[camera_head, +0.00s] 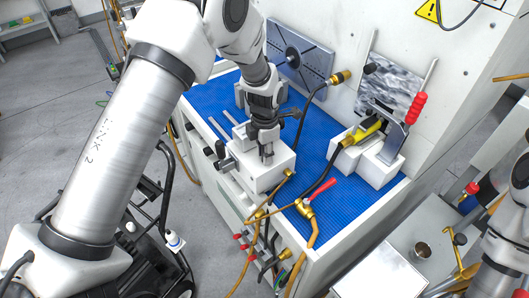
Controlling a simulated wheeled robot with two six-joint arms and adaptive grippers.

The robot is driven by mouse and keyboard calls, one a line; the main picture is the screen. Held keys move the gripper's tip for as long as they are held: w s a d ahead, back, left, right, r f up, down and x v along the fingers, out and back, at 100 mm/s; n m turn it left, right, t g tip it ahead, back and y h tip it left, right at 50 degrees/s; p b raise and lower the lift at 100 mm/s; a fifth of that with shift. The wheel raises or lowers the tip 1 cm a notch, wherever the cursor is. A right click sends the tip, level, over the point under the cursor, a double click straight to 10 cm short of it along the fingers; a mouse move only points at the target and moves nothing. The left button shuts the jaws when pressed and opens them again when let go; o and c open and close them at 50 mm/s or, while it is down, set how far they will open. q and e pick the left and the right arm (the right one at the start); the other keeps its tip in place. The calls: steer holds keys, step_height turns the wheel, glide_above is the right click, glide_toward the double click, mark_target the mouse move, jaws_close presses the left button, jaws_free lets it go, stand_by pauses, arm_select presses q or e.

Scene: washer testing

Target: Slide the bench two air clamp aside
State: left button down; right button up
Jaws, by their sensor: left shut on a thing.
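A white block-shaped fixture (262,178), which looks like the air clamp, sits at the front left of the blue bench mat (318,160). My left gripper (266,153) reaches down onto its top and is shut on a small part there. The fingers and arm hide most of that part. My right arm shows only partly at the lower right edge, and its gripper is out of the picture.
A second white fixture (361,160) with a red-handled lever (417,108) stands at the right of the mat. A grey slotted plate (299,55) stands behind. Hoses and a red-handled brass valve (304,208) crowd the front edge. Blue mat is free between the fixtures.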

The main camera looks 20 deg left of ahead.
arm_select(q)
steer(key=shift+f, duration=0.1)
steer(key=c, duration=0.9)
jaws_free()
steer(key=shift+d, duration=0.45)
step_height(320, 180, up, 12)
steer(key=shift+r, duration=0.1)
arm_select(e)
steer(key=shift+d+f, duration=0.1)
steer(key=shift+d, duration=0.05)
